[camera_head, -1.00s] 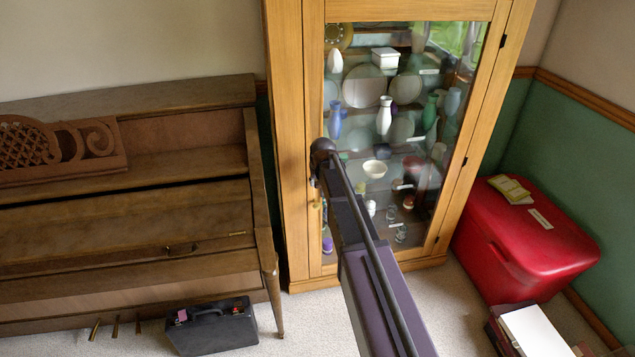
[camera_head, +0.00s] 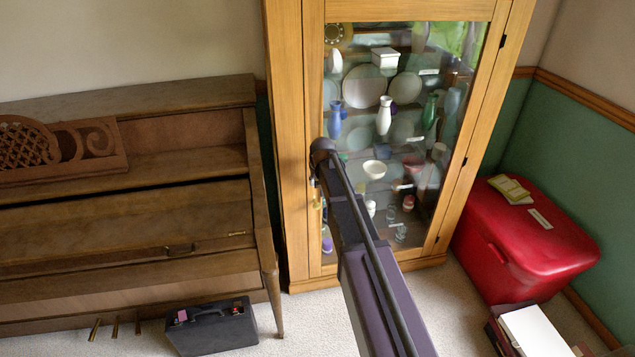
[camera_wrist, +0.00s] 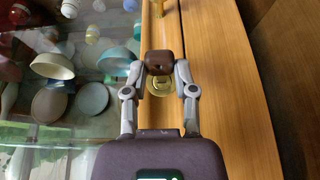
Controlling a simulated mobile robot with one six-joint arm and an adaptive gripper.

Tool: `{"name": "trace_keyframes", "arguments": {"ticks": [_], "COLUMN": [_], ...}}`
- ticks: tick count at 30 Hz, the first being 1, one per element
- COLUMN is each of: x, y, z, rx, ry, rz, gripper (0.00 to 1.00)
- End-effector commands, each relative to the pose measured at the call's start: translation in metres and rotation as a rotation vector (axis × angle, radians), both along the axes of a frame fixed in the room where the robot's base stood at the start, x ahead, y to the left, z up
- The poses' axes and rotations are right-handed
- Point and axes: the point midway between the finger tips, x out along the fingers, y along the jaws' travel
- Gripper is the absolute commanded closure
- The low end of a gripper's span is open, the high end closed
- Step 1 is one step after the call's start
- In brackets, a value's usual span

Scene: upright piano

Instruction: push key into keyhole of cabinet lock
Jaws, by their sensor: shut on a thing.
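The cabinet (camera_head: 292,140) is a light wooden display case with a glass door. Its lock, a round brass plate (camera_wrist: 161,86), sits on the wooden door frame in the wrist view. My gripper (camera_wrist: 160,56) is shut on a dark brown block-like piece, the head of the key (camera_wrist: 159,66), directly in front of the brass plate. The key's shaft and the keyhole are hidden, so I cannot tell how deep the key sits. In the head view my arm reaches the left side of the door frame, hiding the lock and the key.
A brass handle (camera_wrist: 157,6) is on the same frame, beyond the gripper in the wrist view. Vases and bowls stand behind the glass (camera_head: 365,205). A piano (camera_head: 130,220) stands left, with a black case (camera_head: 212,328) on the floor. A red chest (camera_head: 530,240) stands right.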

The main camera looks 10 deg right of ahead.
Motion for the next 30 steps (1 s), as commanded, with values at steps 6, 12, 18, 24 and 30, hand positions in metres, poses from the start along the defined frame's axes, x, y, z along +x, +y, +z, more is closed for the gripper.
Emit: {"name": "trace_keyframes", "arguments": {"ticks": [6,12,18,24,30], "x": [0.0027,0.0048,0.0069,0.0070,0.0070], "y": [0.0001,0.0001,0.0001,0.0001,0.0001], "z": [0.0000,0.0000,0.0001,0.0000,0.0000], "rx": [0.000,0.000,0.000,0.000,0.000], "ry": [0.000,0.000,0.000,0.000,0.000], "rz": [0.000,0.000,0.000,0.000,0.000], "gripper": [0.91,0.91,0.91,0.91,0.26]}}
